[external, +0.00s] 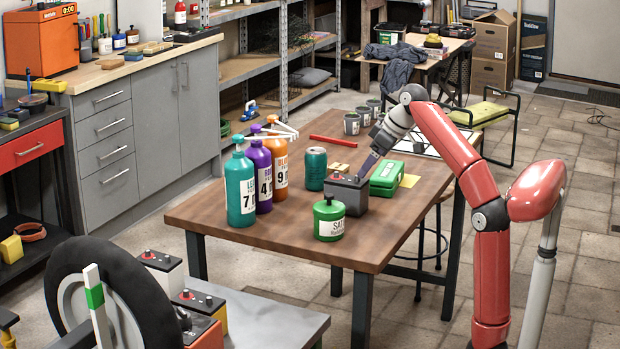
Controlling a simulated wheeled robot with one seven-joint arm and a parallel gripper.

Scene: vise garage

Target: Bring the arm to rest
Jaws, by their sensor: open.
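My red arm reaches in from the right over the brown wooden table (420,215). Its wrist bends down to the left, and my gripper (369,168) points down just above the right rear of a dark grey box (350,197) with a red knob on top. My gripper is open. I cannot tell from this view whether its fingertips touch the box, and the space between the fingers is too small to make out.
Three pump bottles (241,190), a teal can (315,168) and a green canister (328,218) stand left of my gripper. A green case (387,178) lies close on its right. Small pots (352,123) and a red bar (333,140) are behind. The table's front right is clear.

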